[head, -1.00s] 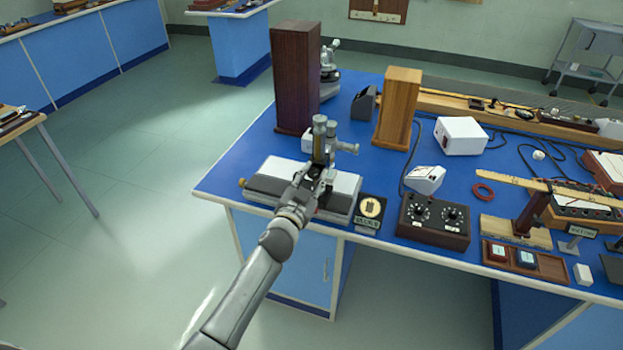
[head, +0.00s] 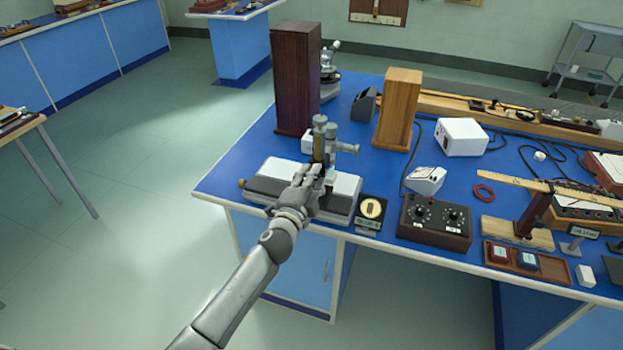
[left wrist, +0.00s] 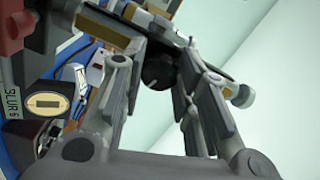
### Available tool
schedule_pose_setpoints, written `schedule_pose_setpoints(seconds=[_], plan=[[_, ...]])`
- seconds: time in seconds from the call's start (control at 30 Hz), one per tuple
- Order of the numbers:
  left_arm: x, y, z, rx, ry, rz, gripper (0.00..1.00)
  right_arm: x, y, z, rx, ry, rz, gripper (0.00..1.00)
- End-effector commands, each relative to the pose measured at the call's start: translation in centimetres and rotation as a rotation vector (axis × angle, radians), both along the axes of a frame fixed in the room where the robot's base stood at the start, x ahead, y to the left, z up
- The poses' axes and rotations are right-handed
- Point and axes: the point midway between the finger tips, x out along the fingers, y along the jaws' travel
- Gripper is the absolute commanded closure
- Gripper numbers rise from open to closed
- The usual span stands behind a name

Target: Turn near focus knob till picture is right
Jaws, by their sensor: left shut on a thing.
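The microscope (head: 319,133) stands upright on a long dark base with pale plates near the bench's left corner. My left gripper (head: 316,177) is at its near side, low on the upright. In the left wrist view the two fingers (left wrist: 158,88) reach to either side of a dark round knob (left wrist: 158,72), the near focus knob, and are shut on it; the exact contact is partly hidden. A small dark stand just right of the base shows a round cream picture (head: 372,208) with a dark upright bar. Its label (left wrist: 13,102) seems to read "BLUR" and a figure. My right gripper is not in view.
A dark box with two dials (head: 434,222) stands right of the picture stand. A tall dark wooden block (head: 296,80) and a lighter one (head: 397,108) stand behind the microscope. Open floor lies left of the bench.

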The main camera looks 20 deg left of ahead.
Motion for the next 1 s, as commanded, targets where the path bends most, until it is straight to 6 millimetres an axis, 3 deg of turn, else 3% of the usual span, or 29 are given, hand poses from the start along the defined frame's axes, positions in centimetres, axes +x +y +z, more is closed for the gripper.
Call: schedule_pose_setpoints(seconds=[0.4,0.97,1.0], plan=[[-0.04,0.02,-0.11,0.192,-0.004,0.0,0.95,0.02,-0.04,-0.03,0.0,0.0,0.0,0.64],[-0.04,-0.01,-0.13,0.218,-0.004,0.0,0.95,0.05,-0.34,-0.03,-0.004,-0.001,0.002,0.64],[-0.04,-0.01,-0.14,0.217,-0.004,0.0,0.67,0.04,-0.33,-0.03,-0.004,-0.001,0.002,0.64]])
